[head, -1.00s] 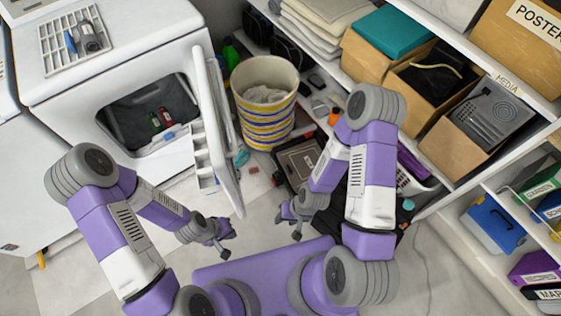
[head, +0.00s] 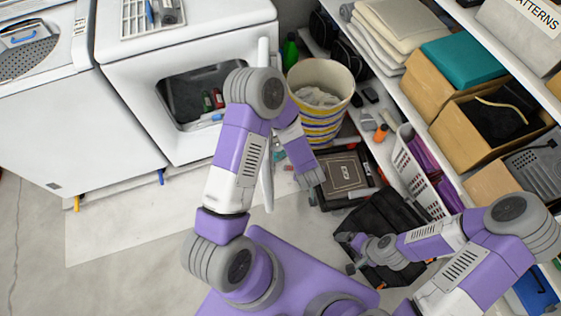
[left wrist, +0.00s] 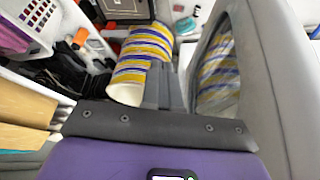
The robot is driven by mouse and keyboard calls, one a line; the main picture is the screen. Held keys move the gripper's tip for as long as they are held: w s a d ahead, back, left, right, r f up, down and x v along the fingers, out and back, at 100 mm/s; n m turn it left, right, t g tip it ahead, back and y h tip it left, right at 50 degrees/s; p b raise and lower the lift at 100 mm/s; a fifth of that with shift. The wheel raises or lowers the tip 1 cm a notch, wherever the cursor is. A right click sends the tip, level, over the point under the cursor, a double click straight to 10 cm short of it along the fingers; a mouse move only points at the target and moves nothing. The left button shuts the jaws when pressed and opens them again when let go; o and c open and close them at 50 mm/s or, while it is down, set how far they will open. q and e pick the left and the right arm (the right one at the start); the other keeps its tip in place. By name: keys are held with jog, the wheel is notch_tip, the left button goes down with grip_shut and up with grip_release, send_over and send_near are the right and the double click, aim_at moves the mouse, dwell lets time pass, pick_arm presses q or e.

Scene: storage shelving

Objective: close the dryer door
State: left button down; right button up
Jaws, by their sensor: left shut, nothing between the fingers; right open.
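The white dryer (head: 130,95) stands at the upper left with its front opening (head: 180,103) uncovered; small bottles show inside. Its door (head: 267,190) is swung out and seen nearly edge-on, partly hidden behind my left arm. My left gripper (head: 312,182) is just right of the door, on its outer side, shut and empty. In the left wrist view the shut fingers (left wrist: 165,92) point beside the door (left wrist: 217,65), which has a round window; I cannot tell whether they touch it. My right gripper (head: 352,252) is open, low over a black case, away from the door.
A striped bin (head: 322,110) stands right of the door, close behind my left gripper. A dark box (head: 345,175) and the black case (head: 385,220) lie on the floor. Shelving with boxes (head: 460,58) lines the right. Floor before the dryer (head: 130,220) is clear.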

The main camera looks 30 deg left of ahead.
pick_arm(q)
notch_tip(320, 180, up, 10)
jog(key=s+n+g+y, duration=0.2)
jog(key=g+y, duration=0.2)
jog(key=y, duration=0.2)
jog(key=a+f+b, duration=0.5)
jog(key=a+f, duration=0.3)
jog(key=a, duration=0.2)
jog(key=shift+s, duration=0.45)
jog(key=shift+a+r, duration=0.1)
jog(key=shift+a, duration=0.1)
